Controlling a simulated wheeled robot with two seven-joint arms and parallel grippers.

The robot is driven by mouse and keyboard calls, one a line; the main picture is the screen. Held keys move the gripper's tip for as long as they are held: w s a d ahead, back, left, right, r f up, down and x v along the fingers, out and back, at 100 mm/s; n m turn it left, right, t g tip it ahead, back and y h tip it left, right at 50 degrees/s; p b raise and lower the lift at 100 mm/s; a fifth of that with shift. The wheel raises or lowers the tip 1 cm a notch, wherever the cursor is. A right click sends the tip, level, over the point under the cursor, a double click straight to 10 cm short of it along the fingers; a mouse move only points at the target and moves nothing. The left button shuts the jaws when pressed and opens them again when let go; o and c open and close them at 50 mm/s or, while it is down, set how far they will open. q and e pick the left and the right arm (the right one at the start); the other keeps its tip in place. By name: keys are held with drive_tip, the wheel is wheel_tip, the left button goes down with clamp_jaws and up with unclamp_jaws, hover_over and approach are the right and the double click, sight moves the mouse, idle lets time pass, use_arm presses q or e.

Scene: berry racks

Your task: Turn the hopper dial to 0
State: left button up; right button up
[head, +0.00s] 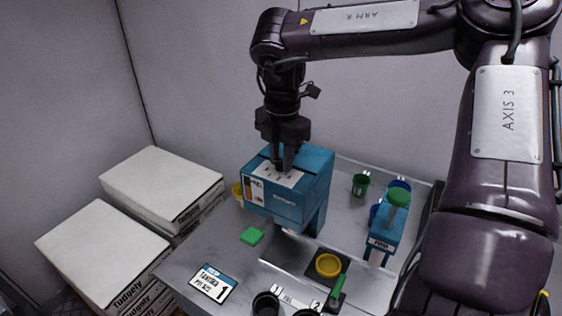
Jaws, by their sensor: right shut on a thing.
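The hopper (312,192) is a blue box standing on the metal table. It has a white dial plate (291,179) with small dark marks on its top. My right gripper (280,165) points straight down over that plate, with its fingertips at the plate. It is shut on the dial, which is mostly hidden between the fingers. I cannot read the dial's setting. My left gripper is not in view.
A smaller blue device (384,228) with a green knob (398,196) stands to the right. Stacked white boxes (160,185) stand left.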

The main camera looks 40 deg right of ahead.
drive_tip(key=shift+m+b, duration=0.35)
drive_tip(key=shift+m, duration=0.45)
drive_tip(key=o, duration=0.7)
drive_tip(key=shift+d, duration=0.15)
wheel_tip(320, 180, up, 8)
drive_tip(key=shift+s+f+b, duration=0.1)
drive_tip(key=shift+b, duration=0.3)
